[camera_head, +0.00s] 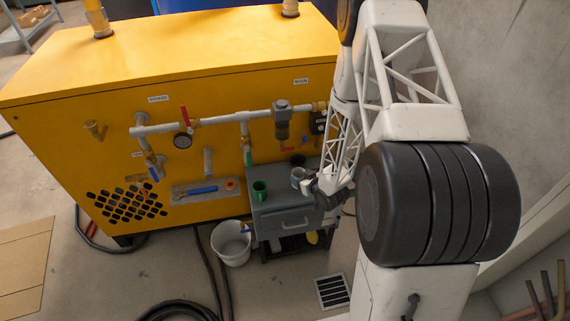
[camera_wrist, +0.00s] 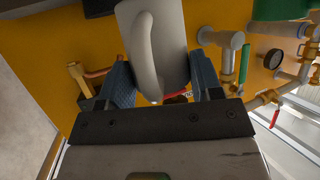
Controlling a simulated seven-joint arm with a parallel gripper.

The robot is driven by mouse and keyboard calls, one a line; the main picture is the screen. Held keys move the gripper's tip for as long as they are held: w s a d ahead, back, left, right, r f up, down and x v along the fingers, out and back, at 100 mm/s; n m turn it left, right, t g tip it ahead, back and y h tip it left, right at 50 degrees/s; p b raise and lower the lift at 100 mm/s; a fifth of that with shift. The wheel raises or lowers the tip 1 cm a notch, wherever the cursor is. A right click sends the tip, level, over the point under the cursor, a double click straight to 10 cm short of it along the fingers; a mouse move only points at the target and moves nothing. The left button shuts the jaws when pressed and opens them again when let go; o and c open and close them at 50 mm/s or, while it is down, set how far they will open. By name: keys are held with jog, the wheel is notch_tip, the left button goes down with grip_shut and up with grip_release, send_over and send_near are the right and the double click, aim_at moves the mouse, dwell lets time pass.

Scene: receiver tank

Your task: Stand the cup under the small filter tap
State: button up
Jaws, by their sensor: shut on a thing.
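A pale grey cup (camera_wrist: 155,45) with a curved handle is between the blue fingers of my gripper (camera_wrist: 160,85) in the wrist view, and the gripper is shut on it. In the head view the cup (camera_head: 297,173) shows above the right part of the grey cabinet top (camera_head: 278,203), with my gripper (camera_head: 307,184) on its right side. I cannot tell whether its base touches the top. The dark filter (camera_head: 282,120) hangs on the pipe above and behind the cup. Its small tap cannot be made out clearly.
A green mug (camera_head: 259,190) stands on the cabinet top, left of the held cup. A white bucket (camera_head: 232,243) stands on the floor. A dark object (camera_head: 298,159) sits behind the cup.

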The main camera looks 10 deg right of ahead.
jog(key=w+a, duration=0.3)
jog(key=w, duration=0.3)
jog(key=shift+w, duration=0.35)
jog(key=shift+w, duration=0.1)
jog(key=shift+x, duration=2)
jog(key=shift+f, duration=0.65)
jog(key=o, duration=1)
jog(key=shift+f, duration=0.1)
